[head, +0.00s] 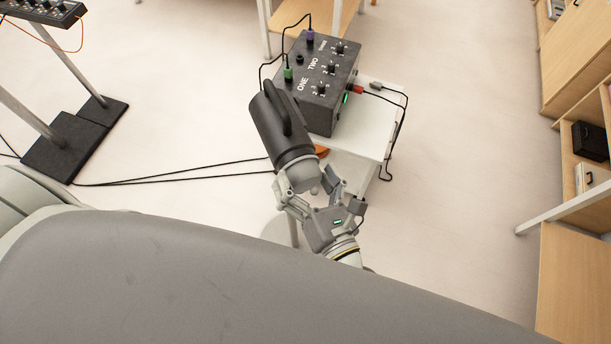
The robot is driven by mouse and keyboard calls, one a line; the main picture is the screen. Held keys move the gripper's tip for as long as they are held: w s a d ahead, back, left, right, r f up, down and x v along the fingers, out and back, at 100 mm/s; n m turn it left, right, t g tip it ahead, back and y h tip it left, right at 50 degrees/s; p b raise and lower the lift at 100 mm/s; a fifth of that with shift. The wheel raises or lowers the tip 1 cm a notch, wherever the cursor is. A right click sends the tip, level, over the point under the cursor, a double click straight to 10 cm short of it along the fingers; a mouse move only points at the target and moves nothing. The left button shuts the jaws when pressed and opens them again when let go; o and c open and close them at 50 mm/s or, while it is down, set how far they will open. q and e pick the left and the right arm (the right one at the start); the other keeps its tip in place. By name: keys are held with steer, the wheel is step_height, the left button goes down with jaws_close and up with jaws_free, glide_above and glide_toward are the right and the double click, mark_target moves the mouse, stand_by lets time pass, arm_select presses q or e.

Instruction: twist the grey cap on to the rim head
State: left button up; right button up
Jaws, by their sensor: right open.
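The rim head appears as a black cylinder (281,130) with a loop handle on its upper side, tilted, left of the dark control box. A grey cap (301,177) is at its lower end, in line with it. I cannot tell whether the cap is seated on the head or only touching it. My right gripper (310,188) is just below the cap, its fingers spread to either side of it. The gripper is open. Whether a finger touches the cap is not clear. My left gripper is out of view.
A dark box (318,72) with knobs labelled ONE and TWO and plugged cables stands on a white table (358,150). Black cables (200,177) run along the floor. A stand on black base plates (75,137) is at left; wooden shelves (575,60) are at right.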

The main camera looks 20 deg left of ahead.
steer(key=shift+s+d, duration=0.1)
steer(key=shift+d, duration=0.05)
steer(key=v, duration=1.1)
steer(key=shift+s+d, duration=0.25)
steer(key=d+f+m+g+h+b, duration=0.1)
steer(key=d+f+m+h+b, duration=0.45)
steer(key=f, duration=0.85)
steer(key=s+d+f+m+g, duration=0.1)
steer(key=d+f+m+g, duration=0.15)
steer(key=f+m, duration=0.85)
steer(key=d+f+m+g+h+b, duration=0.1)
steer(key=d+f+m+h+b, duration=0.25)
steer(key=f, duration=1.35)
steer(key=s+d+f+m+g+h+b, duration=0.1)
steer(key=s+d+f+m+g, duration=0.1)
steer(key=s+d+f+m, duration=0.2)
steer(key=s+d+f+m+g+h+b, duration=0.1)
steer(key=s+d+f+m, duration=0.4)
steer(key=f, duration=0.6)
steer(key=s+d+f+m+g+h+b, duration=0.1)
steer(key=s+d+f+m+g+b, duration=0.2)
steer(key=s+f+m, duration=0.4)
steer(key=shift+s+d+f+m+g, duration=0.2)
steer(key=shift+d+f+m+g, duration=0.35)
steer(key=shift+d+g, duration=0.35)
